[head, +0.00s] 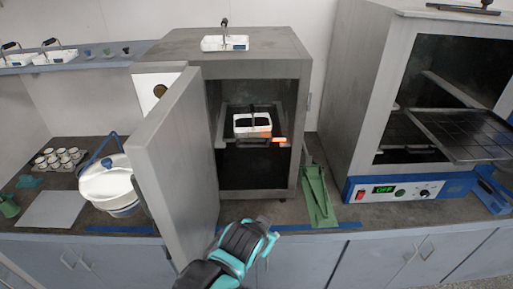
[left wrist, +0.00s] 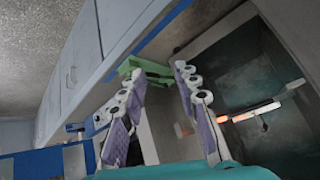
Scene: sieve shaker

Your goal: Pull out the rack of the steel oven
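A grey steel oven (head: 250,55) stands in the middle of the counter in the head view, with its door (head: 175,150) swung open toward the left front. Inside, a dark rack (head: 270,139) sits at mid height and bears a white tray (head: 242,130) with a dark upright handle. An orange glow lies on the tray's right end. My left gripper (head: 270,236) is low in front of this oven, below the counter edge and apart from the rack. In the left wrist view its fingers (left wrist: 158,72) are spread with nothing between them. My right gripper is not in view.
A second oven (head: 375,100) with a blue base, an OFF display and a rack (head: 465,135) stands at right. A green piece (head: 316,195) lies between the ovens. A white lidded pot (head: 107,182) stands left of the open door. Another white tray (head: 225,43) rests on top.

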